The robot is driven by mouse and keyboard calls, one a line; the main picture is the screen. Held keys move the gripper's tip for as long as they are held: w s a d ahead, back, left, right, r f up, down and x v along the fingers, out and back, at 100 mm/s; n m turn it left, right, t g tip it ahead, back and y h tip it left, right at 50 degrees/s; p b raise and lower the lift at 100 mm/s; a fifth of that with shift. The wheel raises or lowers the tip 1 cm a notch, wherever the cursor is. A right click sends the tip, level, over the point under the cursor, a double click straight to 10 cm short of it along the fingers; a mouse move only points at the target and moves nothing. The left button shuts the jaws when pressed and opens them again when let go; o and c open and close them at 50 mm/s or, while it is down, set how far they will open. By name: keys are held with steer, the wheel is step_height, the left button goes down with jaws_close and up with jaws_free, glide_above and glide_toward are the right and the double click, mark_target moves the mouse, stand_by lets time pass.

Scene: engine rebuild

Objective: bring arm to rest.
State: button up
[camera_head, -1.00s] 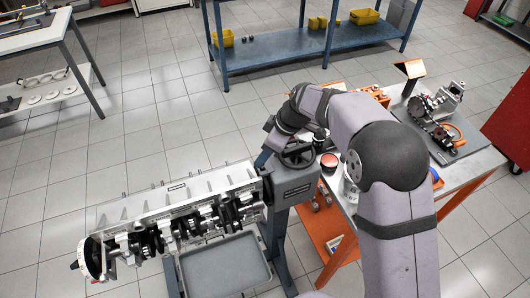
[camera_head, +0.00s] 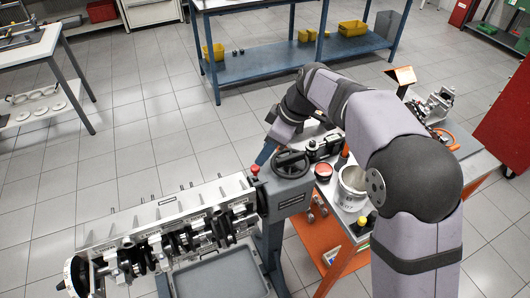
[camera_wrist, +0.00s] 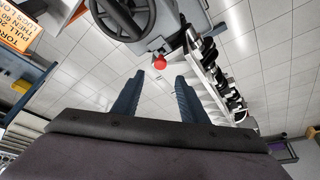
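My arm arches in from the right in the head view, and my gripper (camera_head: 266,152) points down just behind the handwheel (camera_head: 291,163) of the engine stand. Only a bit of its blue fingers shows there. In the wrist view the two blue fingers of my gripper (camera_wrist: 157,82) stand apart with only floor between them. The gripper is open and empty. A red knob (camera_wrist: 159,62) on the stand shows just beyond the fingertips, and it also shows in the head view (camera_head: 255,169). The handwheel shows at the wrist view's top (camera_wrist: 123,18).
An engine block (camera_head: 170,215) with its crankshaft is mounted on the stand, above a grey tray (camera_head: 222,276). An orange-framed bench (camera_head: 475,165) at right holds a white pot (camera_head: 351,188) and engine parts. A blue shelf (camera_head: 290,62) stands behind. Floor is open at left.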

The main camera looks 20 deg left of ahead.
stand_by(0.4)
steer(key=s+d+f+m+h, duration=0.3)
steer(key=s+d+f+m, duration=0.4)
steer(key=d+f+m, duration=0.45)
steer(key=s+d+m+g+h, duration=0.1)
steer(key=s+d+m, duration=0.1)
steer(key=s+d, duration=0.6)
steer(key=s+d+m+g+h, duration=0.15)
steer(key=s+d, duration=0.35)
steer(key=d, duration=0.5)
steer(key=d+m, duration=0.1)
steer(key=w+d+r+m+t, duration=0.1)
steer(key=d, duration=0.1)
steer(key=d+r+m+t+y, duration=0.1)
steer(key=d, duration=0.1)
steer(key=shift+w+d+r+t, duration=0.1)
steer(key=shift+w+r+t, duration=0.15)
